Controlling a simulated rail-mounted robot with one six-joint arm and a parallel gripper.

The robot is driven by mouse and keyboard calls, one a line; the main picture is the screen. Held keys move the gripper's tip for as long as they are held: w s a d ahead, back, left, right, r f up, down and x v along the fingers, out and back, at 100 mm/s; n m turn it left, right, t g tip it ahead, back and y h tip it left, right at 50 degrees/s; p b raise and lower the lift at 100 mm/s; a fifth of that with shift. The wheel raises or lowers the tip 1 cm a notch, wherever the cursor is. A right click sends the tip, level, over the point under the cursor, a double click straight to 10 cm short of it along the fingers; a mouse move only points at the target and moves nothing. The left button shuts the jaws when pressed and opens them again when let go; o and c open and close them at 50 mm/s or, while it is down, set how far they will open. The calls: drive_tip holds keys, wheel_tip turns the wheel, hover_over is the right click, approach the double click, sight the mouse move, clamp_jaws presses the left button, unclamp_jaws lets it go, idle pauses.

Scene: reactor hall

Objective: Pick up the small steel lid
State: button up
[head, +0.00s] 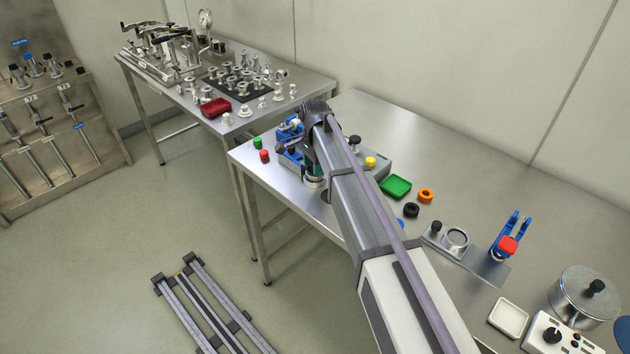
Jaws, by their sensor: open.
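A small steel piece with a black knob (436,228) sits at the left end of a steel plate on the right-hand table. It may be the small steel lid, but I cannot tell for sure. Beside it on the plate is a round steel ring or cup (456,240). A larger round steel vessel (586,296) at the far right has a flat top with a black knob. A short steel cylinder (315,184) shows partly beside the arm.
The steel table (500,160) is clear at the back. Blue fixtures (289,129), a green tray (396,187), an orange ring (426,195), a blue clamp with a red block (509,243), a white dish (508,318) and a control box (553,337) stand on it.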

clamp_jaws()
idle(0.4)
drive_tip(key=shift+r+p, duration=0.15)
drive_tip(key=shift+p, duration=0.15)
